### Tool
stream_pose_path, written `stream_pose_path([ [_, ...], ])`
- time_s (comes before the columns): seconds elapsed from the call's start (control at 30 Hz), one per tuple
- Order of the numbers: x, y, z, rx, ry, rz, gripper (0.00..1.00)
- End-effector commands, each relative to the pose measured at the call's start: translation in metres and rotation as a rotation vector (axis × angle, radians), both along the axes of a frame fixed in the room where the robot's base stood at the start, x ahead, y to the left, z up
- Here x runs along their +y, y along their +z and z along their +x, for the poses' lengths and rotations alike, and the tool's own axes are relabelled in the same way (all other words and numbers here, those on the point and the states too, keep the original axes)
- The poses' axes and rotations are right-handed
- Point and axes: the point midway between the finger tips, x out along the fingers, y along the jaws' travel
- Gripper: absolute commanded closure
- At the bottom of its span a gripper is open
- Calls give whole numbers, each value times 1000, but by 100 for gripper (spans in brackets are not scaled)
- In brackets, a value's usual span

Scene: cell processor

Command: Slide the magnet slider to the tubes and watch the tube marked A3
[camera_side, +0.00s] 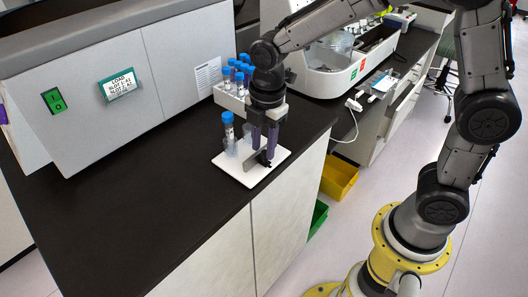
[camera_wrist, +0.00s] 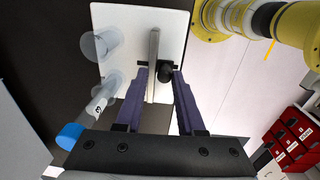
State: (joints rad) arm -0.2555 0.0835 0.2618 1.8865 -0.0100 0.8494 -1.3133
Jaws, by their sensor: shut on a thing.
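The magnet slider, a grey upright bar with a black knob (camera_wrist: 153,45), stands on a white base plate (camera_side: 245,179). My purple-fingered gripper (camera_side: 262,150) is shut on the slider, with a finger on each side of it in the wrist view (camera_wrist: 160,74). A blue-capped tube (camera_side: 228,127) stands upright in a clear holder on the plate's left side; it also shows in the wrist view (camera_wrist: 98,108). A second clear holder (camera_wrist: 102,43) looks empty. The slider stands apart from the holders, with bare plate between. No A3 mark is readable.
A white rack (camera_side: 229,101) with several blue-capped tubes stands behind the plate, close to my gripper. A large grey machine (camera_side: 130,75) stands at the left. The black bench (camera_side: 130,215) is clear in front. The bench edge runs close to the plate's right side.

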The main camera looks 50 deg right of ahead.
Motion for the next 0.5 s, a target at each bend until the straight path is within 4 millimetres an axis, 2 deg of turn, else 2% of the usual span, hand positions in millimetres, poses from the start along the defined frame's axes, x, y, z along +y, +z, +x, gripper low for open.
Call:
stream_pose_path([
  [0.03,1,-24,-18,80,0,-8,100],
  [0.5,1,-25,-5,81,-1,-8,100],
])
